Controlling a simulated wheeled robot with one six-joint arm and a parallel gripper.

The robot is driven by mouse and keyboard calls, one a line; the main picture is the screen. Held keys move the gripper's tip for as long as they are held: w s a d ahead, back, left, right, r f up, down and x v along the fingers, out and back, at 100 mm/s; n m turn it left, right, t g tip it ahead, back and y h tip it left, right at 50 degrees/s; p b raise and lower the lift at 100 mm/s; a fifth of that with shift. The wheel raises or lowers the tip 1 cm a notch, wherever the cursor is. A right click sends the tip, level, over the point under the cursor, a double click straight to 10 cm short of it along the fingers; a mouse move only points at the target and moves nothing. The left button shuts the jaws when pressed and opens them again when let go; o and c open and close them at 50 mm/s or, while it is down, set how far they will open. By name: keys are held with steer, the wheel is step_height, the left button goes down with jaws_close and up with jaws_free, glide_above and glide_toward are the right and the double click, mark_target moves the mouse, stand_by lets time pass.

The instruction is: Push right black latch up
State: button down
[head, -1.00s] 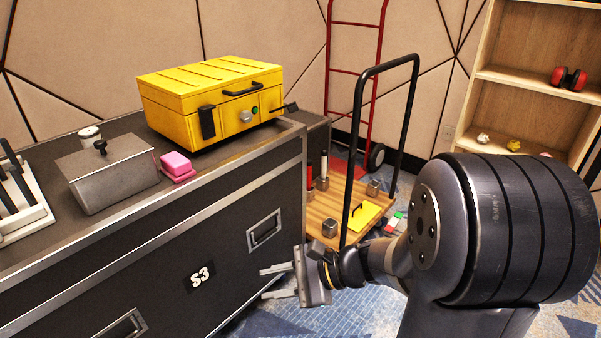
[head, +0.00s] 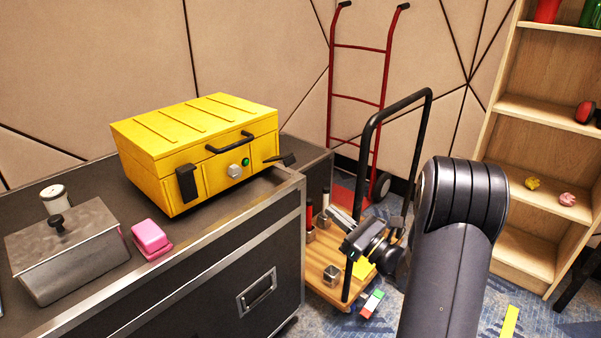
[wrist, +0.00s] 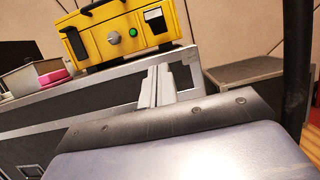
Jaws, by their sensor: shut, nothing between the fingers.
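A yellow toolbox (head: 200,135) with a black handle and a green button stands on the black flight case (head: 150,300). Its left black latch (head: 187,183) hangs flat down the front. The right black latch (head: 281,160) sticks outward at the front right corner. In the wrist view the toolbox (wrist: 92,48) is at the top, with the right latch (wrist: 155,21) near its right end. My gripper (head: 338,214) is shut and empty, right of and below the latch, apart from it. Its closed fingers (wrist: 154,86) point toward the toolbox in the wrist view.
A grey lidded tin (head: 70,265), a pink block (head: 151,238) and a white-topped jar (head: 55,198) stand left of the toolbox. A black-handled cart (head: 320,268), a red hand truck (head: 360,47) and a wooden shelf (head: 530,190) stand to the right.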

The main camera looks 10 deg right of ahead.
steer(key=shift+a, duration=0.1)
steer(key=r+b+x, duration=0.2)
steer(key=b+x, duration=0.1)
steer(key=x, duration=0.9)
steer(key=shift+r, duration=0.45)
steer(key=shift+r+p, duration=0.15)
steer(key=shift+p, duration=0.15)
steer(key=shift+r+g+p, duration=0.25)
steer(key=shift+g+p, duration=0.05)
steer(key=shift+p, duration=0.45)
